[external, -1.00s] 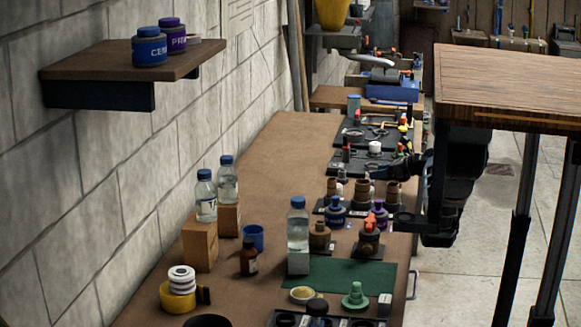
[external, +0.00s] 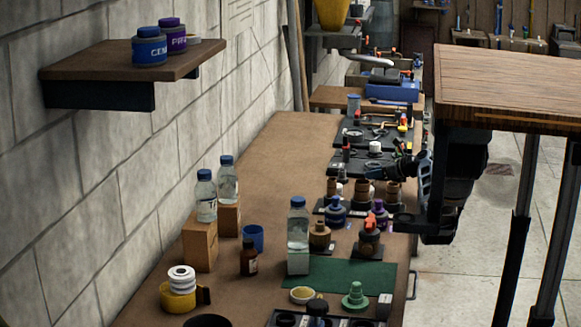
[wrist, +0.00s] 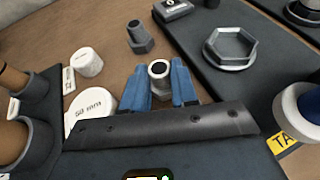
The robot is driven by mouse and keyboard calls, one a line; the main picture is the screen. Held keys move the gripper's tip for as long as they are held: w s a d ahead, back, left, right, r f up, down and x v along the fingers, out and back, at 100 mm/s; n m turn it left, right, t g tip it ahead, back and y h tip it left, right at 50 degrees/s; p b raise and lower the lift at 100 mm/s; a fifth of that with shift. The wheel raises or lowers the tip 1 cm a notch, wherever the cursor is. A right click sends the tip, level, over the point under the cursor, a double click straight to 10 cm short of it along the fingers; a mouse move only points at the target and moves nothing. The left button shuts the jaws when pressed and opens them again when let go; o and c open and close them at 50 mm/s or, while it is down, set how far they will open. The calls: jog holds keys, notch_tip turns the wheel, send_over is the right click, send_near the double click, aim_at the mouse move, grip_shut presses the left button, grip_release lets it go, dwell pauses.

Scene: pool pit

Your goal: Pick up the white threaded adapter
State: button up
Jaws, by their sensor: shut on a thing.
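In the wrist view, my gripper (wrist: 160,86) has two blue fingers closed around a small white fitting with a dark round opening, which I take for the white threaded adapter (wrist: 159,68). The opening faces the camera, and the adapter's lower part is hidden by the fingers and the dark gripper body. I cannot tell whether it still touches the bench. In the external view my gripper (external: 398,166) is small, over the right side of the bench beside the dark mats. The adapter cannot be made out there.
A grey fitting (wrist: 139,36) stands just beyond the fingers. A white cap (wrist: 88,63) and a white lettered disc (wrist: 90,108) lie to the left. A metal hex ring (wrist: 231,47) lies on a dark mat at right. A wooden top (external: 510,80) overhangs my arm.

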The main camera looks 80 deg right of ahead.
grip_shut()
jog(key=shift+r, duration=0.15)
